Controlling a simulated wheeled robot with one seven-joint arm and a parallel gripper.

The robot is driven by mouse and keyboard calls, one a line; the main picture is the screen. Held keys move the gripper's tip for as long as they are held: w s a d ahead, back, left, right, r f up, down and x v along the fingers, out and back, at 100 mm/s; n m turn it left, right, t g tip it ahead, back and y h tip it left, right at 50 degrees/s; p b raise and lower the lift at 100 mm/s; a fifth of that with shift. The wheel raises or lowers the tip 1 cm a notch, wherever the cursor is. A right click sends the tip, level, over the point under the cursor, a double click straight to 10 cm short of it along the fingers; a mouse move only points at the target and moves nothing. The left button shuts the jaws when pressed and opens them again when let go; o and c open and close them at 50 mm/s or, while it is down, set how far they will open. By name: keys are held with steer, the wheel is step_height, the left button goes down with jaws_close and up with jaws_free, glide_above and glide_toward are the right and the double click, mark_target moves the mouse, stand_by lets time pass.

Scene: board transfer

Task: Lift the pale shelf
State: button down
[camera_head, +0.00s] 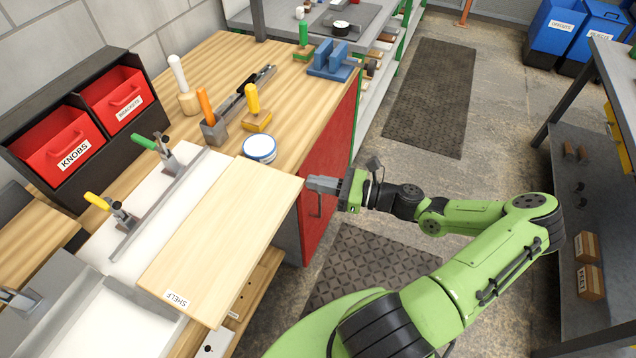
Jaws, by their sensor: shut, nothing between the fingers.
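The pale shelf (222,240) is a flat light-wood board with a "SHELF" label at its near end. It lies on the white jig surface (124,222) with its right side over the bench's front edge. My gripper (312,184) is just right of the shelf's far right corner, in front of the red cabinet. It is shut and empty. I cannot tell whether its fingertips touch the board's edge.
Toggle clamps with a green handle (144,142) and a yellow handle (97,201) stand left of the shelf. A round blue-rimmed tin (259,149) is just behind it. Red bins (62,143) are at the left. The floor right of the bench is open.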

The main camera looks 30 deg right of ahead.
steer(key=shift+w+a, duration=0.1)
steer(key=shift+p+x, duration=0.95)
steer(key=shift+x, duration=0.05)
